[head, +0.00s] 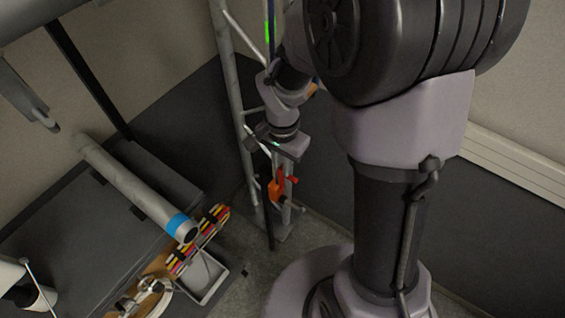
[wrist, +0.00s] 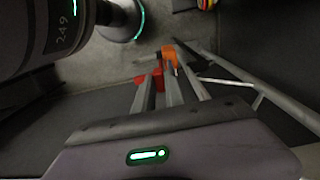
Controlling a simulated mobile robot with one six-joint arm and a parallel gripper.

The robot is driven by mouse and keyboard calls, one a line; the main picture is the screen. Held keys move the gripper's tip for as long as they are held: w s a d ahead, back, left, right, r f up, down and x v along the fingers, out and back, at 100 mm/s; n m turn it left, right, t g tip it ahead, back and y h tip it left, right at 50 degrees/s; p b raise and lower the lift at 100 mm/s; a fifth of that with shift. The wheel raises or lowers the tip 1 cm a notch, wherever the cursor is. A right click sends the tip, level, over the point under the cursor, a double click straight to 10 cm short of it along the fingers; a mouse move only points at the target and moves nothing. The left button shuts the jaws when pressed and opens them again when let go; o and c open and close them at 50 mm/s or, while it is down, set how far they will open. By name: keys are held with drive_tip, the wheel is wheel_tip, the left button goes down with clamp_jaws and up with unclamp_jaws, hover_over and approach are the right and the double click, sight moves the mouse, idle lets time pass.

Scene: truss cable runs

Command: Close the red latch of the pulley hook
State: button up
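The pulley hook shows as a small orange body (head: 276,189) in the head view, just below the end of my arm and beside the truss. A red part, which looks like the latch (head: 292,180), sticks out to its right. In the wrist view the orange body (wrist: 169,53) is at the far end of the grey fingers, and the red part (wrist: 141,94) is among and left of them. My gripper (head: 287,187) points down at the hook, very close to it. Whether its fingers touch or grip the hook cannot be told. The latch's position is unclear.
The metal truss (head: 237,110) stands upright next to my gripper, and its rails (wrist: 250,82) cross the right of the wrist view. At the lower left are a grey tube with a blue band (head: 140,190), a light tray (head: 208,283) and several coloured items (head: 190,250). A wall is at right.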

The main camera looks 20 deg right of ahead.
clamp_jaws()
idle(0.7)
idle(0.6)
